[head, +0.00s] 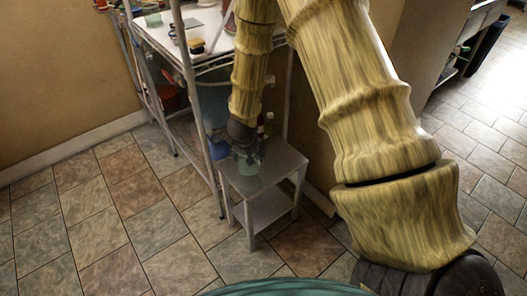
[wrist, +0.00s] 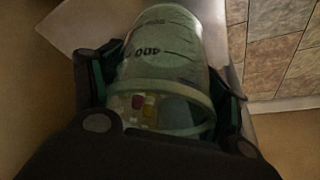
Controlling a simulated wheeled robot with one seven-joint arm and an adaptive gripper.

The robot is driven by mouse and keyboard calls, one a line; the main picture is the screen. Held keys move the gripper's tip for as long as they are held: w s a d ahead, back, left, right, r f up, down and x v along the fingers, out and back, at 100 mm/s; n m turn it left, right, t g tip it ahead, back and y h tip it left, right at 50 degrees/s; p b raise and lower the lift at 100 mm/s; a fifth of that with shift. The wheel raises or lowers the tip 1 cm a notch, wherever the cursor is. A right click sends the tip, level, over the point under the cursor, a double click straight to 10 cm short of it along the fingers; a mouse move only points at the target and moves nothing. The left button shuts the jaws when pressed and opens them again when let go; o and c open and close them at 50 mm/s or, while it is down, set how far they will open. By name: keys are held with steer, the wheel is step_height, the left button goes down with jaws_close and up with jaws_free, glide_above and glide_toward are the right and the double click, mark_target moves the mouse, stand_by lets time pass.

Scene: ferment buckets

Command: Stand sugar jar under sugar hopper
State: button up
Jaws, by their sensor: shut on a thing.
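A see-through greenish jar with printed measure marks, seemingly the sugar jar (wrist: 160,60), is between the fingers of my gripper (wrist: 170,95) in the wrist view. My gripper is shut on it. In the head view my gripper (head: 248,153) points down over a small grey side table, and the jar (head: 248,167) shows at its fingertips, at or just above the tabletop. I cannot tell if it touches. I cannot make out a sugar hopper for certain in either view.
The small grey table (head: 285,166) has a lower shelf and stands beside a metal-legged rack (head: 190,75) with small items on top. A blue bucket (head: 212,100) is behind the rack's post. Bottles (head: 268,124) stand behind my gripper. The tiled floor (head: 110,215) at left is clear.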

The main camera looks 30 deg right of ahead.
steer(key=shift+w+d+f+b, duration=0.1)
steer(key=shift+w+d+f, duration=0.25)
steer(key=shift+d+f, duration=0.7)
steer(key=shift+w+d+f+b, duration=0.15)
steer(key=shift+w+d+f, duration=0.25)
steer(key=shift+d, duration=1.2)
steer(key=shift+w+d+f+b, duration=0.1)
steer(key=shift+w+d+f, duration=0.2)
steer(key=shift+d+f, duration=0.75)
steer(key=shift+d+r, duration=0.3)
steer(key=shift+r, duration=0.05)
steer(key=o, duration=0.8)
steer(key=shift+f, duration=0.1)
steer(key=o, duration=0.4)
